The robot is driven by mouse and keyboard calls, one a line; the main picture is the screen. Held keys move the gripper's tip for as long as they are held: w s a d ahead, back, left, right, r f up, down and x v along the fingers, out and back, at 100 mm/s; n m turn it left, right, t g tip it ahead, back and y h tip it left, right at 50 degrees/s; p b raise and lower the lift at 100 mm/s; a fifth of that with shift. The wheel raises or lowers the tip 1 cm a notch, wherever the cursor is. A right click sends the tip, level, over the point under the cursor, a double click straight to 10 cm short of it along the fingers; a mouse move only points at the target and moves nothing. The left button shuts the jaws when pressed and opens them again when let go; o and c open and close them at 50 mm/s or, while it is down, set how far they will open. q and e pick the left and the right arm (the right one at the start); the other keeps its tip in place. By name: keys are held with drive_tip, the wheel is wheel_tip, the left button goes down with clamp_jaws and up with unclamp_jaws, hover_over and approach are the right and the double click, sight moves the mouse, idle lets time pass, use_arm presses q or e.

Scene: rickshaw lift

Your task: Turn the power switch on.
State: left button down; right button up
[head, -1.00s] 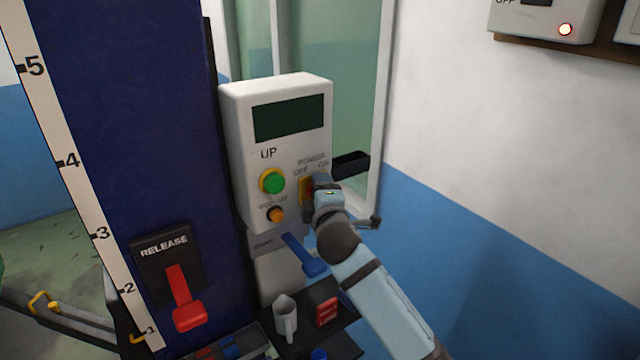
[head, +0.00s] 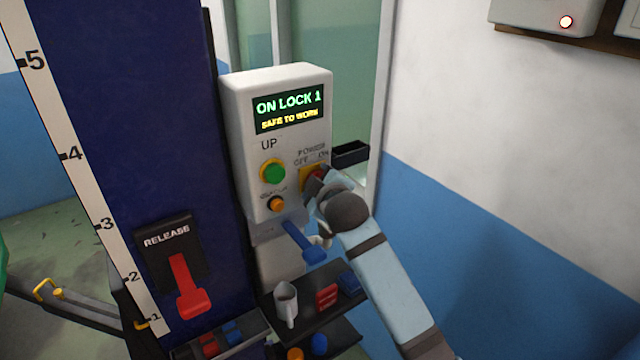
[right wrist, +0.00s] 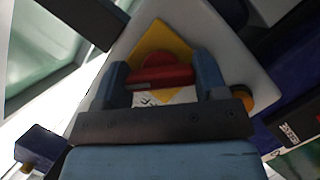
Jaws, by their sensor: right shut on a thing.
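The power switch is a red knob (head: 314,174) on a yellow plate, low on the right of the white control box (head: 243,130). The box's screen (head: 288,108) is lit and reads "ON LOCK 1" and "SAFE TO WORK". My right gripper (head: 319,184) is at the switch and partly covers it. In the right wrist view the red knob (right wrist: 165,70) sits between the two blue fingers of my right gripper (right wrist: 163,78), which is shut on it. My left gripper is not in view.
A green UP button (head: 273,171) and an orange button (head: 276,204) are left of the switch. A blue lever (head: 304,242) sticks out below the box. A red release lever (head: 188,288) is on the blue column.

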idle(0.4)
drive_tip(key=o, duration=0.9)
drive_tip(key=shift+o, duration=0.2)
drive_tip(key=shift+s, duration=0.1)
drive_tip(key=b+v, duration=0.2)
drive_tip(key=v, duration=1.1)
drive_tip(key=shift+s+r+b, duration=0.2)
drive_tip(key=shift+s+b, duration=0.1)
drive_tip(key=shift+b, duration=0.1)
